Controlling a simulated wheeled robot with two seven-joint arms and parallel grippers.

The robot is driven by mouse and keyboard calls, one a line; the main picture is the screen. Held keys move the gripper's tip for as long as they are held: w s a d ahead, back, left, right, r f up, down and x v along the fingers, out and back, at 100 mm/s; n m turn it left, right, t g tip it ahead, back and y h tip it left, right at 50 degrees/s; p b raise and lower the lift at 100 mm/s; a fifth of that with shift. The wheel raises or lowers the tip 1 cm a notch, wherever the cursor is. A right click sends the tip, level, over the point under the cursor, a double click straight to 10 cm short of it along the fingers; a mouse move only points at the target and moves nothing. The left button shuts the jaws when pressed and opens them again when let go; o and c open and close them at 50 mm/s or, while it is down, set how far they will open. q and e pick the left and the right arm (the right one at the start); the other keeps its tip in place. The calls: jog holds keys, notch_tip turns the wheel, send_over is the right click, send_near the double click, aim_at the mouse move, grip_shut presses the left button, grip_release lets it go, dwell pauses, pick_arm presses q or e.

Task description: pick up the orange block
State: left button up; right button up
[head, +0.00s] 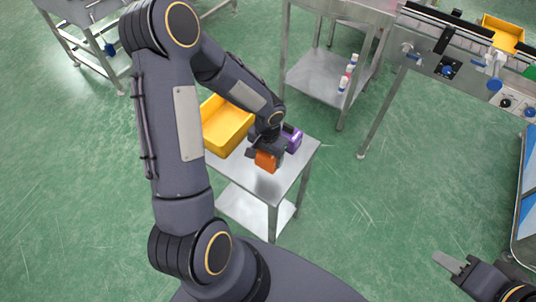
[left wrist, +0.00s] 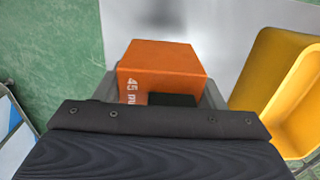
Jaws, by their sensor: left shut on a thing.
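The orange block (head: 266,161) is at my left gripper (head: 262,152), over the small metal table. In the left wrist view the orange block (left wrist: 160,58) sits between the grey fingers of the left gripper (left wrist: 160,88), which are shut on its sides. White print shows on its near face, and its lower part is hidden by the gripper body. I cannot tell whether the block touches the table top. My right gripper (head: 450,262) is at the lower right, far from the block, and its finger gap cannot be made out.
The small metal table (head: 292,172) also bears a yellow bin (head: 226,124) and a purple block (head: 292,138) close to the left gripper. A metal stand (head: 318,72) with small bottles (head: 344,82) is behind. A conveyor bench (head: 440,68) is at the upper right. Green floor is clear between.

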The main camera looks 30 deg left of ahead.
pick_arm(q)
jog(key=shift+r+p, duration=1.4)
jog(key=shift+r, duration=0.8)
